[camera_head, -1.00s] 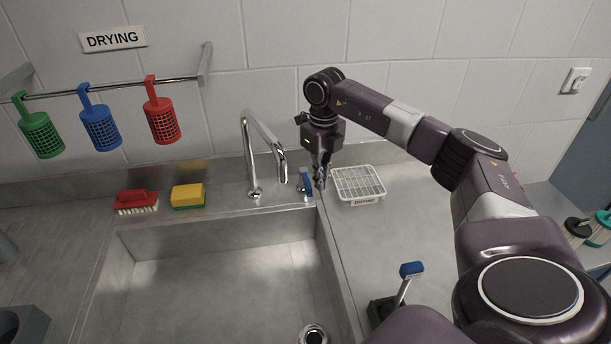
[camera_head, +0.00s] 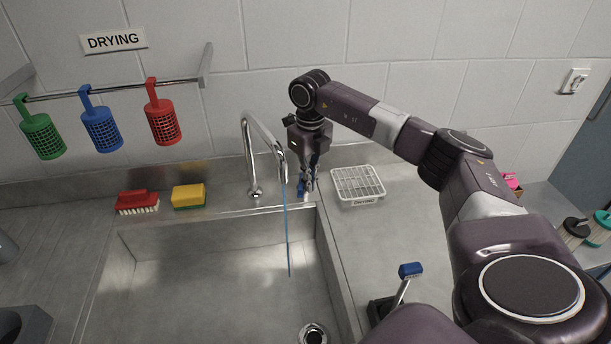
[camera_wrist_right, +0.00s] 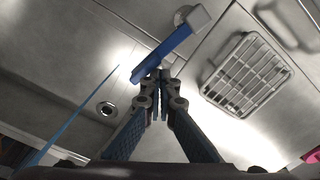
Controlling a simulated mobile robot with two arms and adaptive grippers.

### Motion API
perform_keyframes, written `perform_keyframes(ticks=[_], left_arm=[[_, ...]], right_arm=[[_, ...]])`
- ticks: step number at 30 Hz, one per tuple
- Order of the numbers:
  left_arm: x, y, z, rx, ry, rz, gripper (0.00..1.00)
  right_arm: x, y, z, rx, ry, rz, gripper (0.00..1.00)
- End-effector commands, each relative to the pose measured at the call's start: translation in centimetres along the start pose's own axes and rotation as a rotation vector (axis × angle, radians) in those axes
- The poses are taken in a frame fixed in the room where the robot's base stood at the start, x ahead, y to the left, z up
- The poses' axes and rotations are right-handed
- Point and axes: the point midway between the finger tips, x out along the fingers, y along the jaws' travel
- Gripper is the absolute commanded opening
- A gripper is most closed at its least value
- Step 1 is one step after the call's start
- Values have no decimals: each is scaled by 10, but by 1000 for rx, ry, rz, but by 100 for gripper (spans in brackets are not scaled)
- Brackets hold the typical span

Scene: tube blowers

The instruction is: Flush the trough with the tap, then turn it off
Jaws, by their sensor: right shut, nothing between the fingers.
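The chrome tap (camera_head: 252,165) arches over the steel trough (camera_head: 200,265). A thin blue stream of water (camera_head: 287,235) falls from its spout into the trough; it also shows in the right wrist view (camera_wrist_right: 82,112). The tap's blue lever (camera_wrist_right: 165,50) is clear in the right wrist view, but my gripper mostly hides it in the head view. My right gripper (camera_head: 308,188) is shut and empty, pointing down at the lever. Its fingertips (camera_wrist_right: 160,78) are close by the lever's free end; I cannot tell if they touch. My left gripper is not in view.
A white drying rack (camera_head: 357,185) stands right of the tap. A red brush (camera_head: 137,201) and a yellow sponge (camera_head: 188,196) lie on the back ledge. A blue-handled tool (camera_head: 410,271) stands on the right counter. Baskets hang from the rail (camera_head: 125,87). The drain (camera_head: 313,333) is uncovered.

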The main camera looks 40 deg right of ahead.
Motion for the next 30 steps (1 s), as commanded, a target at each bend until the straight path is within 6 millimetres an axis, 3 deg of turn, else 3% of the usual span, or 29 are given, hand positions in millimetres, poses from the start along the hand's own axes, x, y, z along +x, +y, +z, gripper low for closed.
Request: perform_keyframes(ticks=[14, 27, 30], left_arm=[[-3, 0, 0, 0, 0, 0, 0], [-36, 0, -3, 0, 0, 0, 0], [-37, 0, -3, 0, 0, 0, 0]], right_arm=[[-1, 10, 6, 0, 0, 1, 0], [-44, 4, 2, 0, 0, 0, 0], [-46, 3, 2, 0, 1, 1, 0]])
